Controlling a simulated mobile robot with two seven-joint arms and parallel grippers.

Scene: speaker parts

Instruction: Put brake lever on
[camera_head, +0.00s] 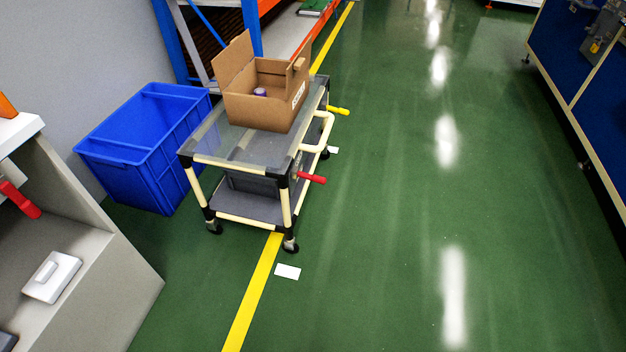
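A cart (215,163) with cream tube legs and black joints stands left of the middle on caster wheels. A red lever (312,178) sticks out to the right from its near right side. A yellow lever (338,110) sticks out from its far right side. I cannot tell which of them is the brake lever, or whether it is on or off. Neither of my grippers is in view.
An open cardboard box (262,108) stands on the cart. A blue crate (130,150) is beside it on the left. A grey workstation (95,275) fills the lower left. Blue cabinets (590,100) stand at right.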

